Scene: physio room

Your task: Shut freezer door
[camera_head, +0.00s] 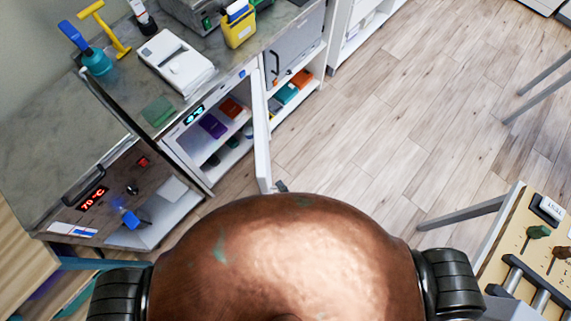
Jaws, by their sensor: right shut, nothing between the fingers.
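The freezer (172,140) is built in under the counter, with a lit blue-green display at its top edge. Its white door (262,135) stands wide open, swung out into the room and seen nearly edge-on. Coloured packs, among them a purple one (212,125) and a red one (231,108), lie on the shelves inside. Only the tip of my right gripper (282,187) shows, shut and empty, close to the door's outer lower edge. I cannot tell whether it touches the door. The rest of that arm is hidden behind my own body. My left gripper is not in view.
Left of the freezer is a heated unit with a red display (93,199). A white device (176,62) stands on the counter. Open shelves and a grey cabinet door (293,50) lie beyond. The wooden floor (370,130) is clear on the right; a table with controls (530,240) stands lower right.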

